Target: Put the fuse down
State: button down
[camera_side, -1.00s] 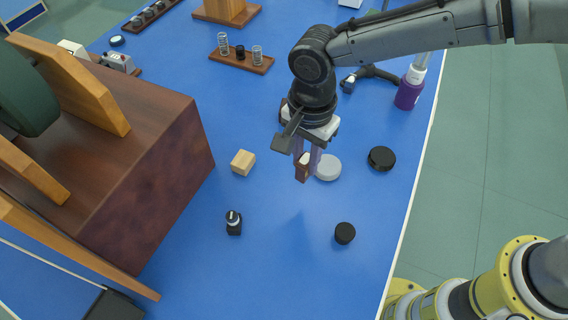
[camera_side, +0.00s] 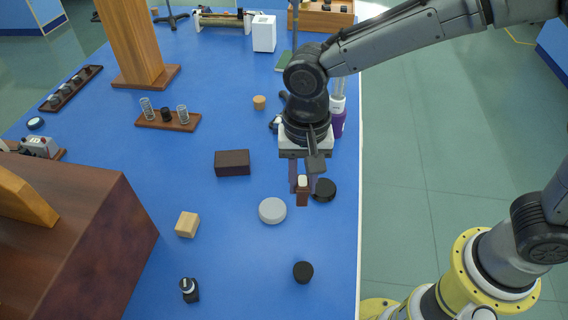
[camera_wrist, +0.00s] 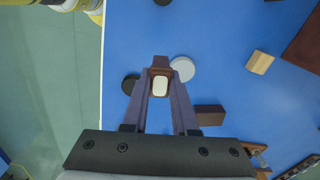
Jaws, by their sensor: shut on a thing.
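The fuse (camera_side: 302,196), a small brown block with a white part, is held between the purple fingers of my gripper (camera_side: 302,185) in the side view. The fuse also shows in the wrist view (camera_wrist: 160,86), pinched at the fingertips. It appears to hang above the blue table (camera_side: 235,270), near the table's right edge. A black disc (camera_side: 324,190) lies just beside and behind it in the side view. A pale grey disc (camera_side: 272,210) lies to its left.
A rack with coils (camera_side: 168,121) is farther back. A large brown cabinet (camera_side: 75,250) fills the lower left. Blue surface is clear between these.

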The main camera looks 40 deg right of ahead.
jog(key=w+d+m, duration=0.1)
jog(key=w+d, duration=0.2)
jog(key=d, duration=0.4)
jog(key=w+d+m, duration=0.1)
jog(key=w+d, duration=0.2)
jog(key=d, duration=0.3)
jog(key=w+a+f, duration=0.1)
jog(key=w+f, duration=0.2)
jog(key=w, duration=0.1)
jog(key=w+a+f, duration=0.1)
jog(key=w+f, duration=0.2)
jog(key=w, duration=0.1)
jog(key=w+a+f, duration=0.1)
jog(key=w+f, duration=0.2)
jog(key=w, duration=0.2)
jog(key=shift+w+a+f, duration=0.1)
jog(key=shift+w+f, duration=0.1)
jog(key=shift+f, duration=1.65)
jog(key=shift+f, duration=0.1)
jog(key=c, duration=0.7)
grip_release()
